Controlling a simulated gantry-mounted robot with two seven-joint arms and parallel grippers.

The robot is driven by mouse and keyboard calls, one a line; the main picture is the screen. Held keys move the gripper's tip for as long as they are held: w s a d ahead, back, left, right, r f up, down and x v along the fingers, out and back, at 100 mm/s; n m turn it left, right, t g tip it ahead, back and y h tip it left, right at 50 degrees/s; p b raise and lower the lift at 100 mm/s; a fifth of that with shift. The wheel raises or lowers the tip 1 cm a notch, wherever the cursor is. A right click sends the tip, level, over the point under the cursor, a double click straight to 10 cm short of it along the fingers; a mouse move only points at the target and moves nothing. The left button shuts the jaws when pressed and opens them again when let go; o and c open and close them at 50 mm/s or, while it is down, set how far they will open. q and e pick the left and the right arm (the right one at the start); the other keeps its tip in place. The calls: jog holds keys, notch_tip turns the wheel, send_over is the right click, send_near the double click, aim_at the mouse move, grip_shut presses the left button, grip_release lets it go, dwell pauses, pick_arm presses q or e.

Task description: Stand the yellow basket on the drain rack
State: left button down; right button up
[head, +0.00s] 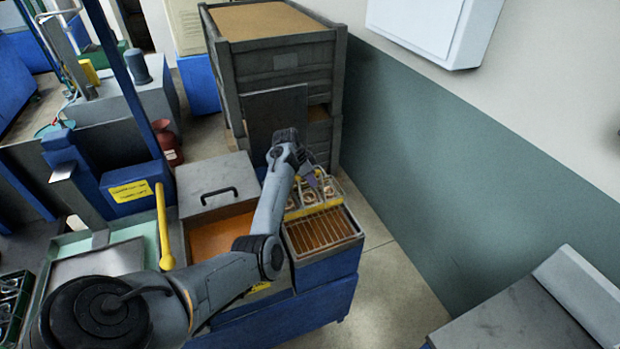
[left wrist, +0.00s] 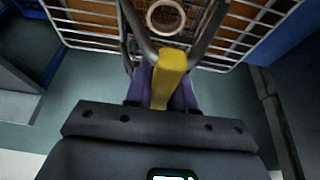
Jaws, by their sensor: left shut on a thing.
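The yellow basket (head: 291,214) holds several pale rings and is over the far part of the drain rack (head: 322,232). The rack is a wire grid above an orange-brown surface. My left gripper (head: 316,178) is above the basket. In the left wrist view its purple fingers (left wrist: 160,90) are shut on the basket's yellow grip (left wrist: 172,68). One ring (left wrist: 165,17) shows beyond the grip, with the wire rack (left wrist: 270,12) around it. I cannot tell whether the basket's underside touches the rack. My right gripper is not in view.
A grey lid with a black handle (head: 219,194) and an open orange tank (head: 220,236) are left of the rack. A yellow post (head: 163,225) rises further left. Stacked grey crates (head: 280,65) stand behind. Bare floor lies right of the rack.

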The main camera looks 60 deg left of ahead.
pick_arm(q)
jog(key=shift+r, duration=0.1)
jog(key=c, duration=1)
grip_release()
jog(key=shift+o, duration=0.6)
